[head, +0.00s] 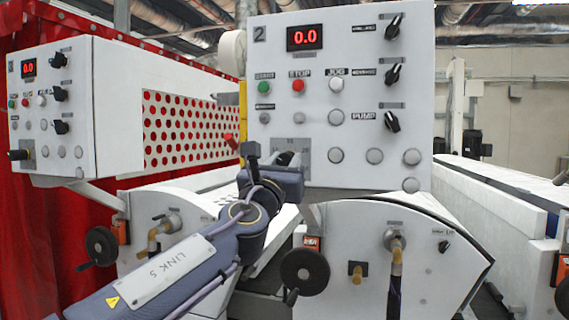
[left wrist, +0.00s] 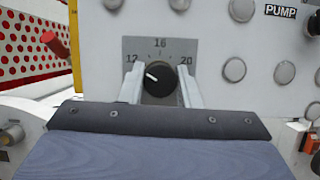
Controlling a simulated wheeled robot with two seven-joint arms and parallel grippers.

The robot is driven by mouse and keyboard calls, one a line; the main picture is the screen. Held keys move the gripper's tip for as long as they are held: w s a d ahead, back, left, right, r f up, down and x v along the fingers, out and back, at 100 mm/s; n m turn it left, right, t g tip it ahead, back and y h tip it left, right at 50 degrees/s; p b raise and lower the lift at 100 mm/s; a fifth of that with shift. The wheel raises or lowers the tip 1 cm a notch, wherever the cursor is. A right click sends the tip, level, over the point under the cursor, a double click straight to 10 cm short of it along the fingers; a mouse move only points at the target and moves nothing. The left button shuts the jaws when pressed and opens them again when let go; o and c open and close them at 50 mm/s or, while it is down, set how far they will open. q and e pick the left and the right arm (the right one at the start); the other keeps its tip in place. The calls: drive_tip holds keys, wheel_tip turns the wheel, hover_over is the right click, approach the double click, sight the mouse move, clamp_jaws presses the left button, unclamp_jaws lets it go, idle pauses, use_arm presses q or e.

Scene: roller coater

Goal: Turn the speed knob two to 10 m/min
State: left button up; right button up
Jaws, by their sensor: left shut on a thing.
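The speed knob (left wrist: 160,78) on panel two is round and black with a white pointer mark. In the left wrist view its mark points up and left, toward the 12 side of the grey scale plate (left wrist: 160,45), where 12, 16 and 20 show. My left gripper (left wrist: 161,82) has one pale finger on each side of the knob and is shut on it. In the head view my left gripper (head: 278,160) is at the lower left of the panel (head: 320,110) and largely covers the knob. The red display (head: 304,37) reads 0.0. My right gripper is not in view.
Around the knob are white buttons (head: 336,155), green (head: 264,87) and red (head: 298,86) buttons, and black selector switches (head: 392,122) on the right. Panel one (head: 60,110) stands at the left with its own knob. A handwheel (head: 305,271) sits below.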

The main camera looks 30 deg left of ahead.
use_arm(q)
drive_tip(key=shift+n, duration=0.3)
drive_tip(key=n+y+b, duration=0.1)
drive_tip(key=n+y, duration=0.1)
drive_tip(key=n, duration=0.1)
drive_tip(key=shift+d+n, duration=0.1)
drive_tip(key=shift+n, duration=0.3)
drive_tip(key=shift+n+g+y+b, duration=0.55)
drive_tip(key=shift+n+g+y, duration=0.4)
drive_tip(key=shift+n, duration=0.95)
drive_tip(key=o, duration=1)
drive_tip(key=shift+c, duration=0.2)
drive_tip(key=b+v, duration=0.3)
drive_tip(key=v, duration=0.4)
drive_tip(key=shift+s+f, duration=0.15)
drive_tip(key=shift+s, duration=0.25)
